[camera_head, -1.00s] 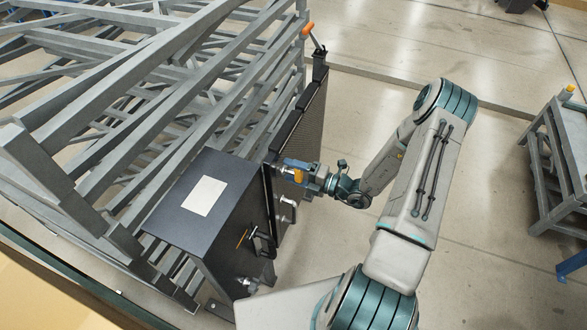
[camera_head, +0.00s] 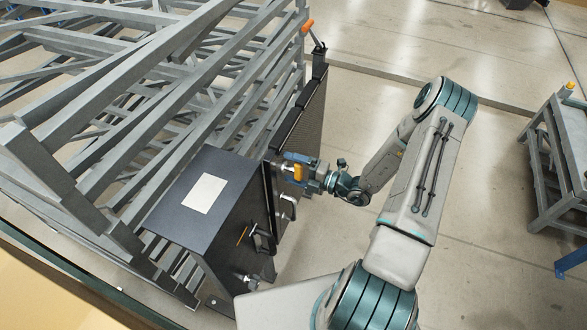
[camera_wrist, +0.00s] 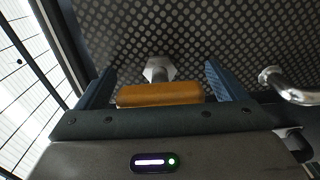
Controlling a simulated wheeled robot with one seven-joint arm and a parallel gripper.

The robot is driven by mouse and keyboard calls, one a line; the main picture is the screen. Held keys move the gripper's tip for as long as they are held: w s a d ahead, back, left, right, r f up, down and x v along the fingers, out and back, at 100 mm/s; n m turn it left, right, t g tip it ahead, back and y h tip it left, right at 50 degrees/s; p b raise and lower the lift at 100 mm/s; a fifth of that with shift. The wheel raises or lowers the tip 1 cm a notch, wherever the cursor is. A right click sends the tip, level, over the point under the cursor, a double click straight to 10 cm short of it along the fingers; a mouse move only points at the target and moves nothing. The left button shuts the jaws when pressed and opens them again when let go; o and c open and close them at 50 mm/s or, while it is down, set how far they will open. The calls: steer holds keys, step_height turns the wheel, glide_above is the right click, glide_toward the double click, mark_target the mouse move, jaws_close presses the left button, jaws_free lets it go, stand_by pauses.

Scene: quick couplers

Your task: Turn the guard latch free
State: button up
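The guard latch (camera_head: 298,173) is an orange bar on a short metal stem, on the dark perforated guard panel. In the wrist view the orange bar (camera_wrist: 160,94) lies crosswise, with the stem (camera_wrist: 159,70) behind it. My gripper (camera_head: 296,170) reaches the panel from the right, with its blue fingers at the two ends of the bar. The exact contact at the bar ends is hard to see.
A silver handle (camera_head: 289,207) sits on the panel below the latch; it also shows in the wrist view (camera_wrist: 292,90). A dark cabinet (camera_head: 180,222) and a grey steel rack stand to the left. A grey cart (camera_head: 560,160) stands at the right. The floor between is open.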

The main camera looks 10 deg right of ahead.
steer(key=shift+d, duration=0.1)
steer(key=b+v, duration=0.3)
steer(key=v, duration=1)
steer(key=shift+s+d, duration=0.25)
steer(key=s+a+r+n+g+h, duration=0.25)
steer(key=a+r+n+g, duration=0.3)
steer(key=n, duration=0.55)
steer(key=s+a+r+n+g+h, duration=0.2)
steer(key=s+a+r+n+g, duration=0.4)
steer(key=n, duration=0.6)
steer(key=s+r+n+t+h, duration=0.2)
steer(key=r+n+h, duration=0.3)
steer(key=n, duration=0.5)
steer(key=s+d+r+n+t+h, duration=0.1)
steer(key=s+r+n+t+h, duration=0.1)
steer(key=r+n+h, duration=0.3)
steer(key=shift+s+r+n, duration=0.8)
steer(key=shift+r+n, duration=0.9)
steer(key=shift+n, duration=1.1)
steer(key=shift+d, duration=0.1)
steer(key=shift+c, duration=0.3)
